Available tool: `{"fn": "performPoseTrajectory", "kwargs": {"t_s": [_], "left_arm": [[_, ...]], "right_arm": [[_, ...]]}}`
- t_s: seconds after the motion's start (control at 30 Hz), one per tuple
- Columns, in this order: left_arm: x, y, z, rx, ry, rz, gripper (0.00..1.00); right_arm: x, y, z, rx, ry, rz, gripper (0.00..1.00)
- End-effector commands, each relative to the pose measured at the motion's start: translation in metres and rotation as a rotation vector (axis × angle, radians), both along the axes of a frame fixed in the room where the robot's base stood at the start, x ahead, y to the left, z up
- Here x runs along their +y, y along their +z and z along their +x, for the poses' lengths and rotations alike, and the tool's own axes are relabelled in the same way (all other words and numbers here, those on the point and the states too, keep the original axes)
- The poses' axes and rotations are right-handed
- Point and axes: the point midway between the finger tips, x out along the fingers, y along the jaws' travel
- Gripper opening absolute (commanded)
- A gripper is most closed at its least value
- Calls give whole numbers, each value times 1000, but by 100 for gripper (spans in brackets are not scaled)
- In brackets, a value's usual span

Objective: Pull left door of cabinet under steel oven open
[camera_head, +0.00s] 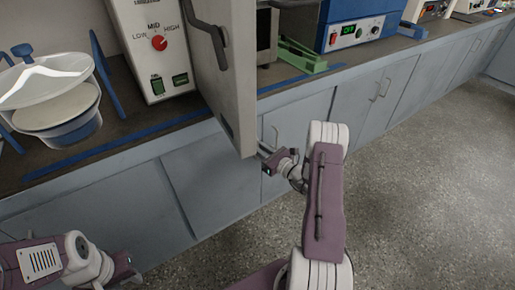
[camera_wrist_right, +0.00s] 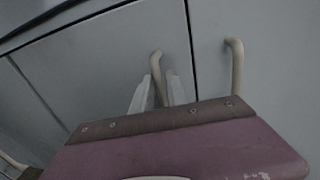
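The steel oven (camera_head: 265,32) is mostly hidden behind a large grey door panel (camera_head: 228,85) that stands open over the counter edge. The grey cabinet doors below look shut. In the right wrist view the left door (camera_wrist_right: 110,60) and its neighbour (camera_wrist_right: 262,40) meet at a dark seam, each with a pale bar handle. My right gripper (camera_wrist_right: 157,82) is open, its fingers on either side of the left door's handle (camera_wrist_right: 157,62), with gaps showing. In the head view it is partly hidden (camera_head: 268,153) beside the panel's lower corner. My left gripper (camera_head: 128,270) is at lower left, its fingers unclear.
The open panel hangs close to my right gripper. A white control box (camera_head: 150,45), a sieve bowl (camera_head: 60,110) and a blue device (camera_head: 355,30) stand on the counter. A green stand (camera_head: 303,58) sits beside the oven. The speckled floor (camera_head: 430,180) at right is clear.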

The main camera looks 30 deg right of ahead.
Motion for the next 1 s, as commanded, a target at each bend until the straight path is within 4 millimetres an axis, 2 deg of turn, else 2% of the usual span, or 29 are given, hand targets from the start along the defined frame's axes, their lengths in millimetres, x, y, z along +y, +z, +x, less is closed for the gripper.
{"fn": "performPoseTrajectory", "kwargs": {"t_s": [0.03, 0.07, 0.1, 0.13, 1.0], "left_arm": [[0, 0, 0, 0, 0, 0, 36], [0, 0, 0, 0, 0, 0, 36], [0, 0, 0, 0, 0, 0, 36], [0, 0, 0, 0, 0, 0, 36], [0, 0, 0, 0, 0, 0, 36]], "right_arm": [[0, 0, 0, 0, 0, 0, 18], [0, 0, 0, 0, 0, 0, 13], [0, 0, 0, 0, 0, 0, 2], [0, 0, 0, 0, 0, 0, 0], [0, 0, -1, 1, 0, 0, 0]]}}
